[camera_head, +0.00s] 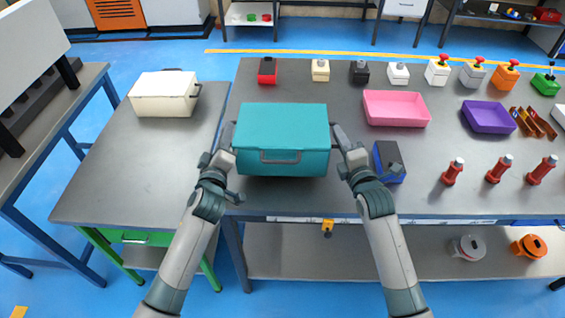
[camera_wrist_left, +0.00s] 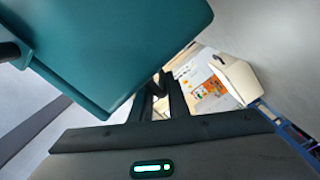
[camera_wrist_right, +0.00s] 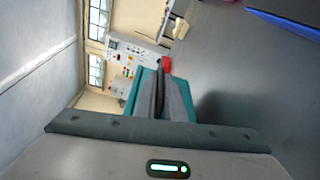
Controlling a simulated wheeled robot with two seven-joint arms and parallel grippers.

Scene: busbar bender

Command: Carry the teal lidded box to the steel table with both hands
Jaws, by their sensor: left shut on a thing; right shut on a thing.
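The box also fills the upper left of the left wrist view (camera_wrist_left: 110,45) and shows behind the fingers in the right wrist view (camera_wrist_right: 137,92). Whether its underside touches the table is hidden. The lid looks closed and level.
A cream lidded box (camera_head: 165,93) stands on the lower table (camera_head: 130,170) at left. A blue box (camera_head: 388,165) is close right of my right gripper.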

